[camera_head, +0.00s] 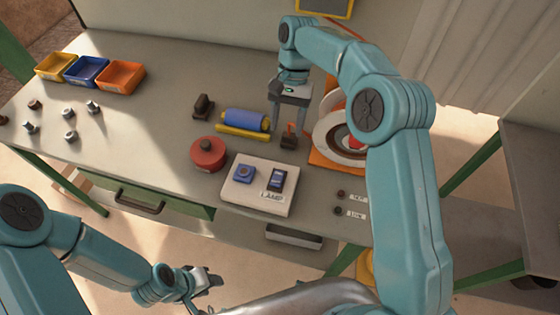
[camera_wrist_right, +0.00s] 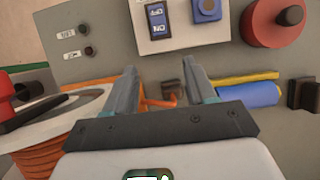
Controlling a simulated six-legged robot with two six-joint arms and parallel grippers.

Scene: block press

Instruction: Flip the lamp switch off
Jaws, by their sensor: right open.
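The lamp switch (camera_head: 276,180) is a blue rocker on a white panel (camera_head: 240,201) labelled LAMP, near the table's front edge. In the right wrist view the switch (camera_wrist_right: 157,20) shows at the top, with OFF and ON marks. I cannot tell which side is pressed. My right gripper (camera_head: 288,128) is open and empty, behind the panel and apart from the switch; its fingers (camera_wrist_right: 160,70) point toward the panel side in the wrist view. My left gripper (camera_head: 207,281) is low in front of the table, away from the panel; its jaw gap is unclear.
A blue knob (camera_head: 243,173) sits beside the switch. A red disc (camera_head: 208,153) stands left of the panel. A blue cylinder (camera_head: 246,119) lies behind. A small orange-levered part (camera_head: 289,142) is by my right fingers. A cable spool (camera_head: 332,138) stands right. Bins (camera_head: 121,77) stand far left.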

